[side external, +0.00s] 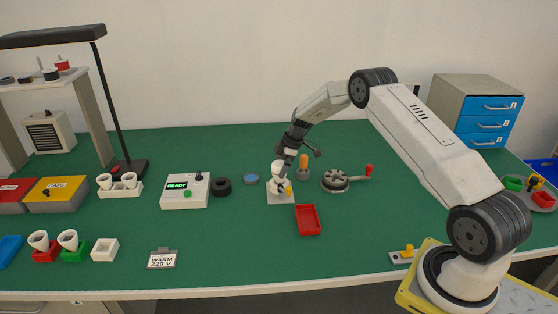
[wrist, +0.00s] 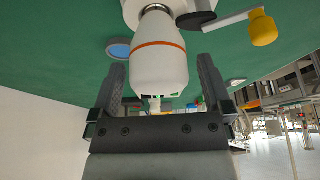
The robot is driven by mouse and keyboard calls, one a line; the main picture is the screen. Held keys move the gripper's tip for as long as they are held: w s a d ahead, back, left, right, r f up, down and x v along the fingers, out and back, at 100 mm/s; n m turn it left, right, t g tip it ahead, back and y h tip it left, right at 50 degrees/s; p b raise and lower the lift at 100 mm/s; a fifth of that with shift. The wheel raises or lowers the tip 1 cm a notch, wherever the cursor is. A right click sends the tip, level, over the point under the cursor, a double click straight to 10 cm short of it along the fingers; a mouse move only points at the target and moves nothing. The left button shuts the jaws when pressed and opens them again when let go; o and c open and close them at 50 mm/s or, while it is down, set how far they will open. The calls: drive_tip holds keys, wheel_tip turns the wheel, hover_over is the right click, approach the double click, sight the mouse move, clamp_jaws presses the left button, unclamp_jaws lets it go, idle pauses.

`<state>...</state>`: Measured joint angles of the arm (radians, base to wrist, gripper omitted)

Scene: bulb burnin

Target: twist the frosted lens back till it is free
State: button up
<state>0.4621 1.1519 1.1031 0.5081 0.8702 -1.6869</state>
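The frosted lens (wrist: 160,58) is a white rounded body with an orange ring. In the wrist view it lies between the two fingers of my gripper (wrist: 163,80), with a visible gap on each side. Its far end meets a metal collar on the white fixture (wrist: 187,6). In the side view the lens (side external: 277,167) stands on the small white fixture (side external: 281,199), and my gripper (side external: 283,178) reaches it from the upper right, partly covering it. A lever with a yellow knob (wrist: 263,28) sits beside the lens. Finger contact is hard to judge from the side.
A red tray (side external: 308,220) lies in front of the fixture. An orange-topped piece (side external: 304,161) and a round grey device with a red-knobbed crank (side external: 336,181) stand to the right. A blue disc (side external: 251,179), black ring (side external: 222,187) and READY box (side external: 185,192) lie left.

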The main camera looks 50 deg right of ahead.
drive_tip(key=shift+r, duration=0.1)
drive_tip(key=v, duration=0.7)
drive_tip(key=shift+d+r, duration=0.2)
drive_tip(key=shift+r, duration=0.1)
idle(0.3)
drive_tip(key=s+a+r+m+g+h, duration=0.1)
drive_tip(key=s+a+r+m, duration=0.2)
drive_tip(key=s+a, duration=0.3)
drive_tip(key=s+a+r+m+h, duration=0.15)
drive_tip(key=s+a, duration=0.25)
drive_tip(key=a, duration=0.4)
drive_tip(key=s+a+m, duration=0.2)
drive_tip(key=s+a, duration=0.2)
drive_tip(key=s, duration=0.4)
drive_tip(key=s+a+r+m, duration=0.1)
drive_tip(key=s+a+m, duration=0.2)
drive_tip(key=s+a, duration=0.2)
drive_tip(key=s+h, duration=0.1)
drive_tip(key=s, duration=0.2)
drive_tip(key=shift+s+m+t, duration=0.35)
drive_tip(key=shift+t, duration=0.05)
